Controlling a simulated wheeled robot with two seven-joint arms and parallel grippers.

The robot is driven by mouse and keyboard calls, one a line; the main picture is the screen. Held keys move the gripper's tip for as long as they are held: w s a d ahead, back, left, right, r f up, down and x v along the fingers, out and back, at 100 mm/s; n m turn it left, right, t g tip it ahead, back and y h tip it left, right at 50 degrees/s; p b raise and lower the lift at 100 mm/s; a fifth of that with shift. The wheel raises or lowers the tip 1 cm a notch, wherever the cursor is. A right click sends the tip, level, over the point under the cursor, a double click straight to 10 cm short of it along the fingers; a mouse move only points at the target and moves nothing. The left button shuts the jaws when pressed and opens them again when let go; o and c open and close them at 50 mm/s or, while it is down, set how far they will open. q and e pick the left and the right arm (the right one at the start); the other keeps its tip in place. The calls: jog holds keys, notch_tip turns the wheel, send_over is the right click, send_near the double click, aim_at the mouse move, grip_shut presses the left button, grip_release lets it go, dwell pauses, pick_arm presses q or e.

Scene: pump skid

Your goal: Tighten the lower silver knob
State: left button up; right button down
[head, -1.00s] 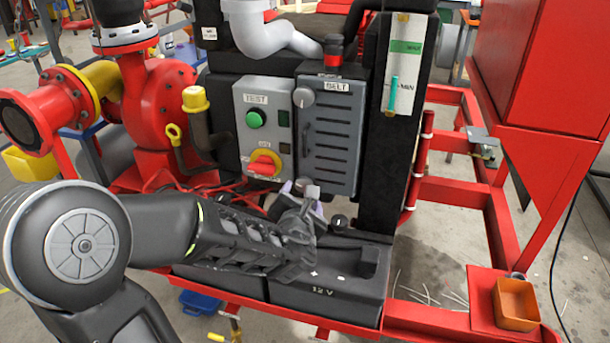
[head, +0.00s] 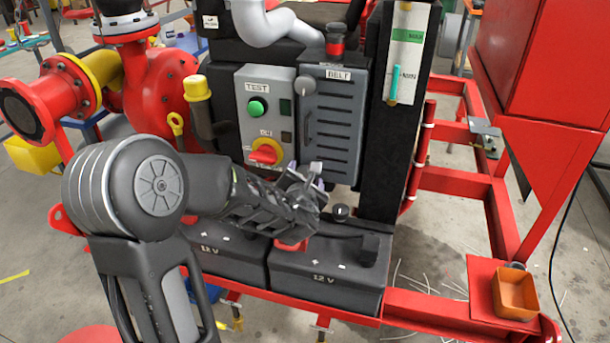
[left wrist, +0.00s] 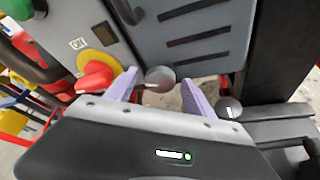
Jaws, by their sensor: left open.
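The lower silver knob (head: 316,168) is at the bottom of the grey BELT panel (head: 332,125). In the left wrist view the knob (left wrist: 160,78) shows as a round grey disc with a pale mark, between my two lilac fingertips, with a gap on each side. My left gripper (head: 307,177) is open at the panel's lower edge; I cannot tell how far the fingers reach past the knob. A similar upper silver knob (head: 305,84) is at the panel's top left. My right gripper is not in view.
A red rotary switch (head: 264,154) on a yellow plate and a green button (head: 257,107) are left of the panel. A black knob (head: 340,212) stands just right of the gripper, above the 12 V battery (head: 328,284). An orange bin (head: 516,294) is at the lower right.

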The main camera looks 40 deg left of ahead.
pick_arm(q)
jog(key=shift+w+a, duration=0.1)
jog(key=shift+w, duration=0.05)
jog(key=shift+f, duration=0.1)
grip_shut()
dwell(0.6)
